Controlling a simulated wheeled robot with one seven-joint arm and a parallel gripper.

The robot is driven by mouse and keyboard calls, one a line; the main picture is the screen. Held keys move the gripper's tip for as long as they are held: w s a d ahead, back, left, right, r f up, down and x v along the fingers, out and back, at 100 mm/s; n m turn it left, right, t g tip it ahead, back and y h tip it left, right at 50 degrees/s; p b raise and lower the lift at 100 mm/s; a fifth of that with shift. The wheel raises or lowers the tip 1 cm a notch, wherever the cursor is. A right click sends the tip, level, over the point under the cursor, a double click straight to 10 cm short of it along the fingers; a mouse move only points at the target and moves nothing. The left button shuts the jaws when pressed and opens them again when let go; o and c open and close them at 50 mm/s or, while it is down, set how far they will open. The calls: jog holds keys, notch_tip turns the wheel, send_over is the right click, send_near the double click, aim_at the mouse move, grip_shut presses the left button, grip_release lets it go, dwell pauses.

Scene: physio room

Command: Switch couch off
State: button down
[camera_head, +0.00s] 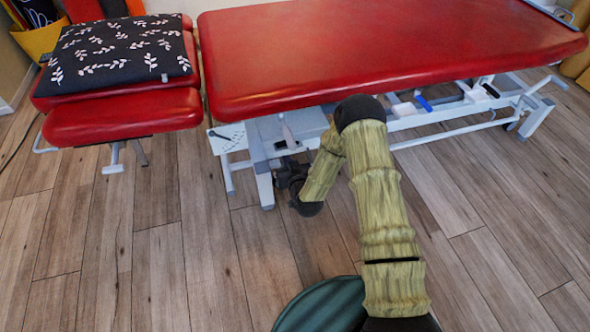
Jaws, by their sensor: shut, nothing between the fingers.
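The couch (380,50) is a red padded treatment couch on a white metal frame, across the top of the view. Its frame (260,160) has a pale panel at the near left end. A small upright lever-like piece (286,128) shows on that panel; I cannot tell whether it is the switch or how it is set. My gripper (286,178) is small and dark, low beside the couch's near left leg, just below the panel. It is shut with nothing in it. My arm hides part of the frame; I cannot tell whether my gripper touches it.
The couch's head section (125,118) at left carries a black leaf-patterned cushion (125,48). A blue-tipped part (424,103) and a low rail lie under the couch at right. The wooden floor (150,240) in front is clear.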

jog(key=p+v, duration=0.3)
jog(key=v, duration=0.5)
jog(key=shift+d+r, duration=0.1)
jog(key=shift+d, duration=0.05)
jog(key=s+d+r+g+h+p, duration=0.1)
jog(key=d+r+g+p, duration=0.25)
jog(key=r, duration=0.65)
jog(key=d+r+g+h+p, duration=0.1)
jog(key=d+r+g+p, duration=0.2)
jog(key=r, duration=0.6)
jog(key=s+d+r+m+g+h+p, duration=0.1)
jog(key=s+d+r+g+p, duration=0.3)
jog(key=s+r, duration=0.6)
jog(key=s+d+r+m+g+h+p, duration=0.15)
jog(key=s+d+r+p, duration=0.3)
jog(key=s+r, duration=0.5)
jog(key=w+p+v, duration=0.2)
jog(key=p+v, duration=1)
jog(key=w+r+p+v, duration=0.1)
jog(key=w+p+v, duration=0.2)
jog(key=p+v, duration=0.9)
jog(key=w+r+p+v, duration=0.1)
jog(key=w+p+v, duration=0.2)
jog(key=p+v, duration=1)
jog(key=shift+w+a+p, duration=0.2)
jog(key=shift+w+p, duration=0.05)
jog(key=shift+p, duration=0.3)
